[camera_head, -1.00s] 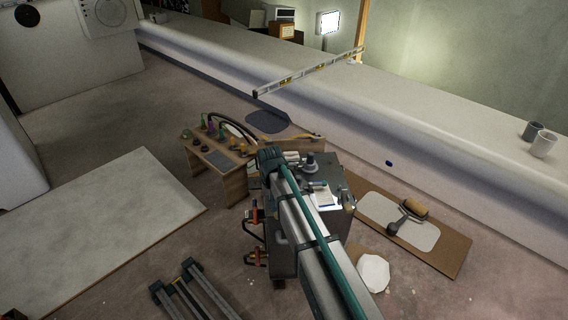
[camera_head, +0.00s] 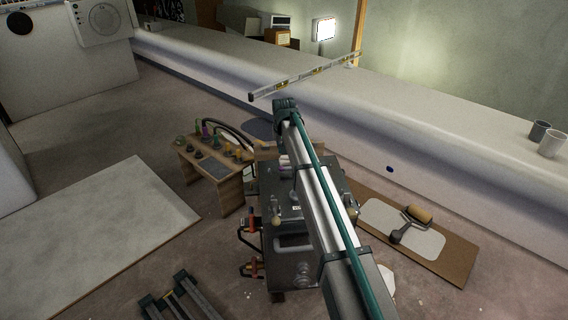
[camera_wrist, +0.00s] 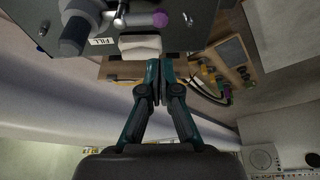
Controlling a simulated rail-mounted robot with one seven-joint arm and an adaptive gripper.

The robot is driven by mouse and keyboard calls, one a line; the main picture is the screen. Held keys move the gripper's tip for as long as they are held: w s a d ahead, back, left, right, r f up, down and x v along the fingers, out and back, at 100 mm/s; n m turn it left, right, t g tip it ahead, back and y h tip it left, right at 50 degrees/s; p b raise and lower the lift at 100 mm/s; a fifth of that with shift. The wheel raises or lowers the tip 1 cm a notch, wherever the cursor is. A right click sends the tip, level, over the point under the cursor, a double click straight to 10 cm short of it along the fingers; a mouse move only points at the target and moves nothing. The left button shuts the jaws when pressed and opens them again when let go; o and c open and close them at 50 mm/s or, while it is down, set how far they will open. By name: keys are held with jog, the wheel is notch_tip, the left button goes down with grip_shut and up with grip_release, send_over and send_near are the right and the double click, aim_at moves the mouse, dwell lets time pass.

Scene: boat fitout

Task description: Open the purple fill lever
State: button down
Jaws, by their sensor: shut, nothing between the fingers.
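My gripper (camera_wrist: 156,66) is shut and empty. Its fingertips appear just below the knob in that picture, with a white block (camera_wrist: 140,46) close to them; the gap in depth is unclear.
A wooden bench (camera_head: 229,190) with several coloured knobs and black hoses stands left of the machine. A roller (camera_head: 418,214) lies on a board at right. A spirit level (camera_head: 305,76) rests on the long white ledge.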

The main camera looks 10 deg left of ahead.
jog(key=x, duration=1)
jog(key=shift+f, duration=0.1)
jog(key=shift+s, duration=0.1)
